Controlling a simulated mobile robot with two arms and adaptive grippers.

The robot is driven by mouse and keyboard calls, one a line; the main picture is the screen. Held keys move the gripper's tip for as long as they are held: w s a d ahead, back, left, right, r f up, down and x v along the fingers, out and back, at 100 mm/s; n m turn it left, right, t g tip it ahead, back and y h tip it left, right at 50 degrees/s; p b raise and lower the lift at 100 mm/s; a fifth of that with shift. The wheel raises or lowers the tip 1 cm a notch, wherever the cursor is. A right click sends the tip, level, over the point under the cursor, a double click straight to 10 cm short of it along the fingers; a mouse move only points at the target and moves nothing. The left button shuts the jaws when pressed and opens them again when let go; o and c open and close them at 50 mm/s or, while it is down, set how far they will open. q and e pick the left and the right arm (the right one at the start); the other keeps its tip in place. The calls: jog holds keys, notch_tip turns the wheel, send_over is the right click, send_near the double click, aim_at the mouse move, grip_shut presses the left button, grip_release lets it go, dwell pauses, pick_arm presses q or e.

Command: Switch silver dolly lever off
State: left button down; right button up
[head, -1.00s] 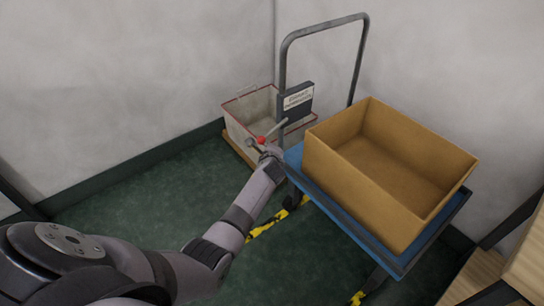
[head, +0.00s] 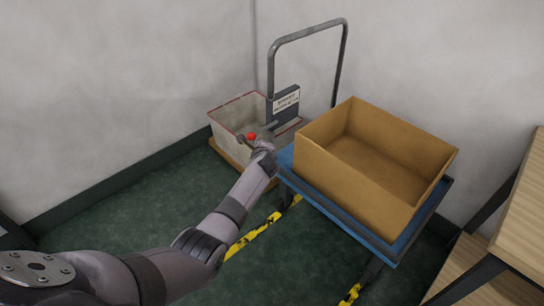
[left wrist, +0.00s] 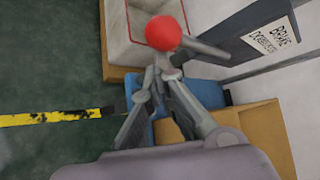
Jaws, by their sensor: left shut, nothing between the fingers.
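The silver lever (head: 271,126) sticks out beside the dark brake box (head: 284,104) on the dolly's handle and ends in a red ball knob (head: 251,136). In the left wrist view the lever (left wrist: 205,48) runs from the box's side towards the knob (left wrist: 163,33). My left gripper (head: 260,145) is shut and empty, its fingertips (left wrist: 160,66) close under the knob. I cannot tell whether they touch it. The blue dolly (head: 405,243) stands behind and right of the gripper. My right gripper is out of view.
An open cardboard box (head: 350,178) sits on the dolly. A whitish bin (head: 228,125) with a red rim stands behind the lever, near the wall. Yellow-black tape (head: 250,234) marks the green floor. A wooden shelf (head: 515,205) is at the right edge.

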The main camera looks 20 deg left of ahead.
pick_arm(q)
jog(key=shift+r, duration=0.2)
jog(key=v, duration=1.1)
jog(key=shift+s+d, duration=0.2)
jog(key=shift+s, duration=0.2)
